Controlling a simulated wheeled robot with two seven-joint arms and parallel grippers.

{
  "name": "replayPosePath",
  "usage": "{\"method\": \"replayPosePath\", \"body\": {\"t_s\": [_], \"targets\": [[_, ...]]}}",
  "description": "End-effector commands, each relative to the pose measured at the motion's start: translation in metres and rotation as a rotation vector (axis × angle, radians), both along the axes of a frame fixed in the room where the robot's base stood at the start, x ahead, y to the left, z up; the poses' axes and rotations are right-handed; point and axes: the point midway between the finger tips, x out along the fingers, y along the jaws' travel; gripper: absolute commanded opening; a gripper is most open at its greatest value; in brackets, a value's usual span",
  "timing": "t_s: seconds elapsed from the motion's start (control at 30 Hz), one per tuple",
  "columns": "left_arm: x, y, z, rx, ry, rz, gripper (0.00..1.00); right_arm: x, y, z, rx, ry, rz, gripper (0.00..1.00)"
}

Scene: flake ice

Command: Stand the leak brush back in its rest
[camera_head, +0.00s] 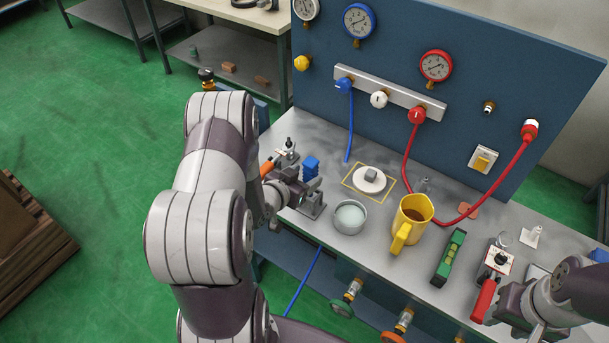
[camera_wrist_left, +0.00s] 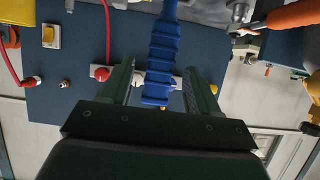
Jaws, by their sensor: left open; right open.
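A blue ribbed piece (camera_head: 310,168), which looks like the leak brush's handle, stands roughly upright at the left of the bench. In the left wrist view the blue ribbed piece (camera_wrist_left: 162,55) lies between my fingers. My left gripper (camera_head: 298,188) is open around or just behind it; contact cannot be told. Its open fingers also show in the left wrist view (camera_wrist_left: 160,80). The bristles and rest cannot be made out; a grey block (camera_head: 312,206) is below the blue piece. My right gripper (camera_head: 500,312) is open at the lower right, partly hidden, near a red handle (camera_head: 484,300).
A metal bowl of pale liquid (camera_head: 349,218) and a yellow jug (camera_head: 411,215) stand close by on the right. An orange-handled tool (camera_head: 267,168) is close on the left. A green level-like tool (camera_head: 448,258) lies farther right. The blue panel (camera_head: 465,105) rises behind.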

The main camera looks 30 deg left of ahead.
Motion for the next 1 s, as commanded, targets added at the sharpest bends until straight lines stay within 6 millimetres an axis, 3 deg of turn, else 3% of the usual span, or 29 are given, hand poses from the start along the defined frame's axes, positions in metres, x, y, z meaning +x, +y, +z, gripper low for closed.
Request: {"method": "replayPosePath", "body": {"t_s": [1.0], "targets": [[-0.038,0.003,0.018,-0.001,0.002,0.0,0.61,0.0,0.0,0.024,0.0,0.0,0.0,0.43]]}}
